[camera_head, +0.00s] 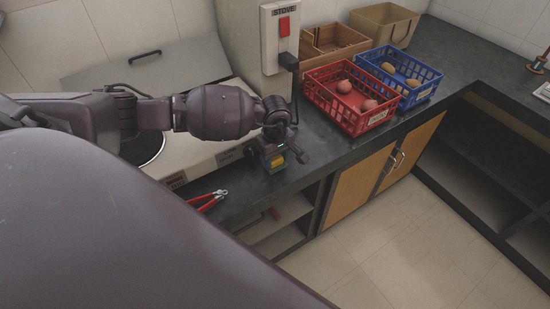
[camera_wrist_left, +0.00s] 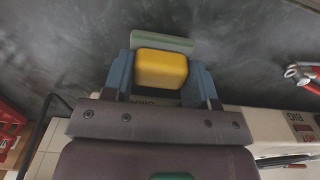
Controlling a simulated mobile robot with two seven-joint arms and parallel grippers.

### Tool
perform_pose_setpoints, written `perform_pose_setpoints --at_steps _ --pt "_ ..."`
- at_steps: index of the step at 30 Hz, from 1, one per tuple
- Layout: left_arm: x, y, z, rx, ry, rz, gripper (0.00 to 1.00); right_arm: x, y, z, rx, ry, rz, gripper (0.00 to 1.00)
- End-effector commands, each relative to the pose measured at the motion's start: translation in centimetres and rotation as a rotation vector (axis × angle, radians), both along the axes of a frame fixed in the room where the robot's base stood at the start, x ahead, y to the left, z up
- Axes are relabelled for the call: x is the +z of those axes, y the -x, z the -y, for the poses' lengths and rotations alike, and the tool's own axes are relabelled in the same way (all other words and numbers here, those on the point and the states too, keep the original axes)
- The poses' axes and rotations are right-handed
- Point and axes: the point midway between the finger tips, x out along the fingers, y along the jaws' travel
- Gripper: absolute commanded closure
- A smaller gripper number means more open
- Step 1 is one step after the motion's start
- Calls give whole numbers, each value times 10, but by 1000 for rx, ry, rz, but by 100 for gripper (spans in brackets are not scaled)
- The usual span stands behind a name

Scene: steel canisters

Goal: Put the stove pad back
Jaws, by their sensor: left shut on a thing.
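A yellow and green pad (camera_wrist_left: 160,70), which looks like the stove pad, sits between the blue fingers of my left gripper (camera_wrist_left: 161,78) in the left wrist view. The gripper is shut on it. In the head view the left gripper (camera_head: 274,160) is over the dark counter (camera_head: 240,185), just right of the stove (camera_head: 205,152), and a bit of the yellow pad (camera_head: 277,161) shows. Whether the pad touches the counter I cannot tell. The stove's burner (camera_head: 146,148) is partly hidden by my left arm. My right gripper is not in view.
A red crate (camera_head: 345,98) and a blue crate (camera_head: 415,90) hold round items, to the right. A post marked STOVE (camera_head: 276,50) with a red switch stands behind the gripper. Red-handled pliers (camera_head: 208,199) lie near the counter's front edge. Some dark counter around the gripper is bare.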

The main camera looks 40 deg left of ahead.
Motion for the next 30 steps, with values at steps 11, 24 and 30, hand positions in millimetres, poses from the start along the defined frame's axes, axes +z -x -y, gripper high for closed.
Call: perform_pose_setpoints --at_steps 11,24,30 --pt "-8 0 0 0 0 0 66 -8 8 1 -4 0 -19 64" --pt "-7 0 0 0 0 0 22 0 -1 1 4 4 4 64" --pt "4 -1 0 -1 -1 4 22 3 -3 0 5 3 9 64"
